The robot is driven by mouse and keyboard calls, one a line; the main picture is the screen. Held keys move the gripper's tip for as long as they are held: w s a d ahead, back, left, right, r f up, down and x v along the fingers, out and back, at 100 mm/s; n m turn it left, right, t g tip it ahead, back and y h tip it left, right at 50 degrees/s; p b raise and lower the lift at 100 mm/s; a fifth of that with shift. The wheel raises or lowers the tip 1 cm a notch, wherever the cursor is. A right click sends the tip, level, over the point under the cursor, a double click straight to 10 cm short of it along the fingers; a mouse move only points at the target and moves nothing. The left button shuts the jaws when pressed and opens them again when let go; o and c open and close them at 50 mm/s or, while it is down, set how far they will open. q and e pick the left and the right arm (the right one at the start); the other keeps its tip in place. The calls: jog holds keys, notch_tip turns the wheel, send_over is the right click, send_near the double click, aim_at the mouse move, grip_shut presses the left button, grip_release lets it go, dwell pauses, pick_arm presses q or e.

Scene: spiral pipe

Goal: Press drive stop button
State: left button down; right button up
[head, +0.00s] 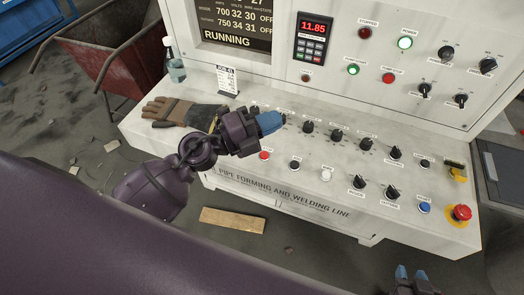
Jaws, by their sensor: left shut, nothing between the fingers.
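The control desk (225,178) carries rows of knobs and buttons. A red button (264,155) sits on it just below my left gripper (271,122), and another red button (388,78) is on the upright panel. The button labels are too small to read, so I cannot tell which is the drive stop. My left gripper is shut and empty, its blue fingertips above the desk near the left end of the knob row; its contact with the desk cannot be judged. My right gripper (414,275) is at the bottom edge, its two blue tips apart, in front of the desk.
Work gloves (180,112), a bottle (174,65) and a small sign (227,81) stand at the desk's left. A red mushroom button (460,212) and yellow padlock (457,173) are at the right. A screen reads RUNNING. A red cart (105,50) stands left; a plank (232,220) lies below.

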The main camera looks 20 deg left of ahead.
pick_arm(q)
jog(key=d+m+g, duration=0.1)
jog(key=m+g, duration=0.1)
jog(key=m, duration=0.1)
jog(key=m+g+y+p, duration=0.2)
jog(key=m+g+y, duration=0.3)
jog(key=m+y, duration=0.2)
send_over(263, 153)
notch_tip(263, 153, down, 5)
pick_arm(e)
jog(key=shift+w+a+r, duration=0.15)
jog(key=shift+a+r, duration=0.15)
jog(key=shift+r, duration=0.25)
jog(key=shift+w+a+r, duration=0.1)
jog(key=shift+a+r, duration=0.15)
jog(key=shift+r, duration=0.25)
jog(key=shift+s+f, duration=0.1)
